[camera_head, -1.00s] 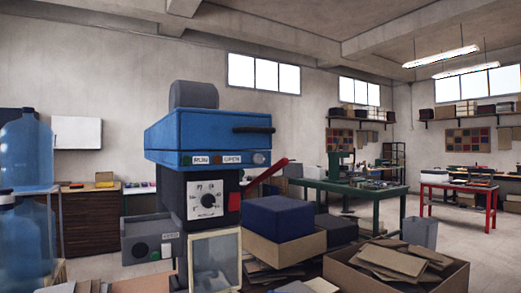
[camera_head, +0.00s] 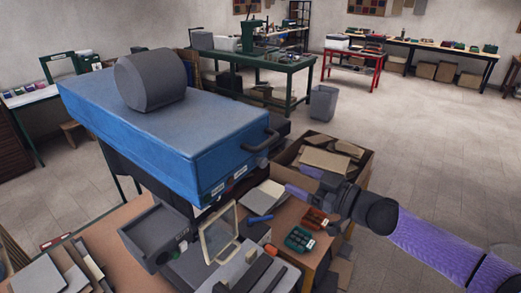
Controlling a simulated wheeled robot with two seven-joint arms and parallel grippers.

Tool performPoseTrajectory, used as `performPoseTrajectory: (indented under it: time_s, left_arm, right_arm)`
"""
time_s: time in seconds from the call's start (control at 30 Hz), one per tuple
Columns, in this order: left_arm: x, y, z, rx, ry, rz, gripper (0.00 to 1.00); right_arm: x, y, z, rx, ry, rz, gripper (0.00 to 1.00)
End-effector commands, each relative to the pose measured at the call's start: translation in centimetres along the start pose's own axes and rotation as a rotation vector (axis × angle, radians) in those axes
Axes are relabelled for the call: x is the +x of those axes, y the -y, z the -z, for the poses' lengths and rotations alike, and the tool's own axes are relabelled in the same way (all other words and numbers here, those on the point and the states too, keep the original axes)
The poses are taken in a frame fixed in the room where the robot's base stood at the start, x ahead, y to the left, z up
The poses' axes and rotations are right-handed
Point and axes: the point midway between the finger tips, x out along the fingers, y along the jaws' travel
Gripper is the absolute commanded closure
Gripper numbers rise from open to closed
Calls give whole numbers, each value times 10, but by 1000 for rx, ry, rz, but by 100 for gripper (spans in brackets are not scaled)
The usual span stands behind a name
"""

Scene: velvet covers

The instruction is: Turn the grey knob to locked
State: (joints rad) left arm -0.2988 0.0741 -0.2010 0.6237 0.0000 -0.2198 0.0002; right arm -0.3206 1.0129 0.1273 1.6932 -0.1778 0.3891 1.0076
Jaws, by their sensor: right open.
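The blue machine head (camera_head: 185,125) stands left of centre, with a black bar handle (camera_head: 262,138) on its near right side. A small round grey knob (camera_head: 262,162) shows at the right end of its front face, below the handle; its pointer setting is too small to read. My right gripper (camera_head: 299,183) reaches in from the right, open and empty, a short way right of the knob and apart from it. My left gripper is out of view.
A framed clear guard (camera_head: 219,235) and a grey box (camera_head: 155,236) stand below the head. An orange tray (camera_head: 314,218) and a green tray (camera_head: 299,239) lie on the bench. A carton of cardboard (camera_head: 322,152) stands behind my gripper. The floor at right is clear.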

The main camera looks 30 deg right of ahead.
Motion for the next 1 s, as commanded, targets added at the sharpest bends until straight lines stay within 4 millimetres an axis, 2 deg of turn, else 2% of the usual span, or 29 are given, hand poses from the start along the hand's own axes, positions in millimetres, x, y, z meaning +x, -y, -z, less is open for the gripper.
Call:
performPoseTrajectory:
  time_s: [0.2,0.4,0.57,0.8,0.87,1.0]
  left_arm:
    - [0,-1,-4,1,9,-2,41]
    - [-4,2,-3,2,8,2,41]
    - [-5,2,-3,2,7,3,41]
    - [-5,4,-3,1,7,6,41]
    - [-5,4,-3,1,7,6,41]
    - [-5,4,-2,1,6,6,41]
  right_arm:
    - [44,-2,1,-3,-4,-5,27]
    - [74,-2,-1,-1,-1,-6,27]
    - [84,-1,-2,-2,2,-4,27]
    - [85,-1,-2,-2,2,-4,27]
    - [85,-1,-2,-2,2,-4,38]
    - [85,-1,-2,-3,2,-4,67]
